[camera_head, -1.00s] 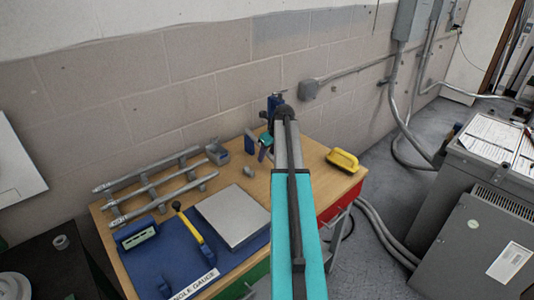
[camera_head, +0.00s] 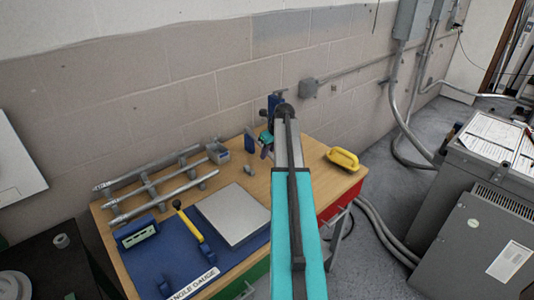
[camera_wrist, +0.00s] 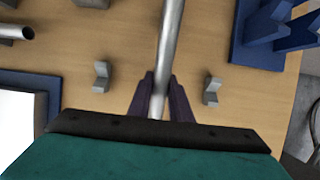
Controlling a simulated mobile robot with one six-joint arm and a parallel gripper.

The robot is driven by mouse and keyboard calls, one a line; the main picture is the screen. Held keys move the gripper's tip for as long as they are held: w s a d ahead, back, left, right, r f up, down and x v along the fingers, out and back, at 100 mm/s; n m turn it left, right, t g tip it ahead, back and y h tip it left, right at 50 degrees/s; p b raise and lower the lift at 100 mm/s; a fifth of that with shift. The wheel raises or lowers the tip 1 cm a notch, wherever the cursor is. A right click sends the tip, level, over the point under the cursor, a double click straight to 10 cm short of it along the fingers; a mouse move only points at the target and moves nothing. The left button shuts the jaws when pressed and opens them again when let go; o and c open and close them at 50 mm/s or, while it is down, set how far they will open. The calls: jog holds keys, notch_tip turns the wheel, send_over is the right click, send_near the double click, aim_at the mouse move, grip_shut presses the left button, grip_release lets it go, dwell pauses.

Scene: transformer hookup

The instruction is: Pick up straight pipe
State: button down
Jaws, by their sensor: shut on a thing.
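My gripper (camera_wrist: 161,80) is shut on a grey straight pipe (camera_wrist: 172,30) in the wrist view. The pipe passes between the two dark fingers and runs up out of the top of the picture. In the head view my arm reaches over the wooden table and hides most of the gripper and the held pipe. Other grey pipes (camera_head: 165,195) lie side by side on a rack at the table's left.
Two small grey brackets (camera_wrist: 101,77) (camera_wrist: 211,90) stand either side of the pipe. A blue fixture (camera_wrist: 270,35) is close on the right. The table (camera_head: 312,160) also holds a pale plate (camera_head: 232,214), a yellow-handled tool (camera_head: 188,224) and a yellow handle (camera_head: 343,158).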

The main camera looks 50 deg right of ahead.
jog(key=shift+r, duration=0.1)
jog(key=shift+r+b, duration=0.7)
jog(key=shift+r, duration=0.75)
jog(key=shift+s+r, duration=0.15)
jog(key=shift+s, duration=0.05)
jog(key=s+a+r+b, duration=0.1)
jog(key=s+b, duration=0.2)
jog(key=s, duration=1.2)
jog(key=shift+s+r+b, duration=0.3)
